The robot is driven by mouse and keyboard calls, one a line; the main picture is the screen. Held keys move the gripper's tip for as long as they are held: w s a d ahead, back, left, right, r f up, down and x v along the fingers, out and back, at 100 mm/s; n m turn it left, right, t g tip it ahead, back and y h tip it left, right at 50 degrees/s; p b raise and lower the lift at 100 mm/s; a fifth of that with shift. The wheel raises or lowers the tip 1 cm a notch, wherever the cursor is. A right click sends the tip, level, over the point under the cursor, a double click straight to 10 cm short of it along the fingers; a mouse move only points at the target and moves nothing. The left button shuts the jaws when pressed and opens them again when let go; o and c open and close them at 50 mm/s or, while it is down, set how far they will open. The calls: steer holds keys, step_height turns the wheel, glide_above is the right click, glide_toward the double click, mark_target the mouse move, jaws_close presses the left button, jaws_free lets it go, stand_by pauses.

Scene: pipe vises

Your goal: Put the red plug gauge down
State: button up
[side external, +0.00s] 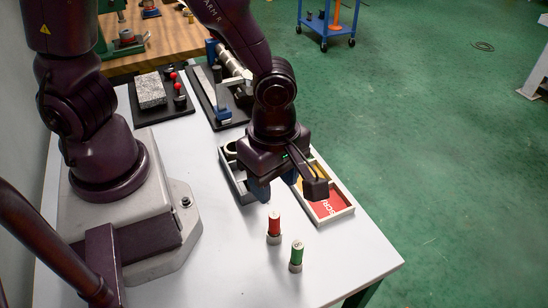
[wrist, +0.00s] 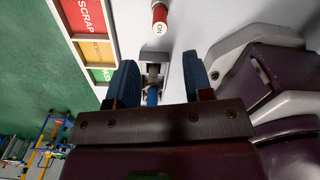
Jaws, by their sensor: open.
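The red plug gauge (side external: 274,226) stands upright on the white table, clear of my gripper. Its red body also shows at the top edge of the wrist view (wrist: 159,16), beyond the fingertips, with lettering on its pale end. The green plug gauge (side external: 296,254) stands upright close beside it, nearer the table's front corner. My gripper (side external: 272,188) is above the table, behind the gauges in the side view. In the wrist view its two blue fingers (wrist: 158,64) are spread apart. A grey fixture with a blue part (wrist: 152,88) shows between them, not visibly gripped.
A sorting tray (side external: 338,213) with a red scrap section lies right of my gripper; its coloured sections show in the wrist view (wrist: 90,42). Black boards with a stone block (side external: 150,90) and tools (side external: 217,97) lie behind.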

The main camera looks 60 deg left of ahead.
steer(key=s+a+r+m+t, duration=0.2)
steer(key=a+r+m, duration=0.4)
steer(key=r+m, duration=0.4)
steer(key=s+a+r+m+t, duration=0.2)
steer(key=a+r+m, duration=0.4)
steer(key=r+m, duration=0.4)
steer(key=shift+a+m+t, duration=0.2)
steer(key=shift+m+t, duration=0.3)
steer(key=shift+t, duration=0.3)
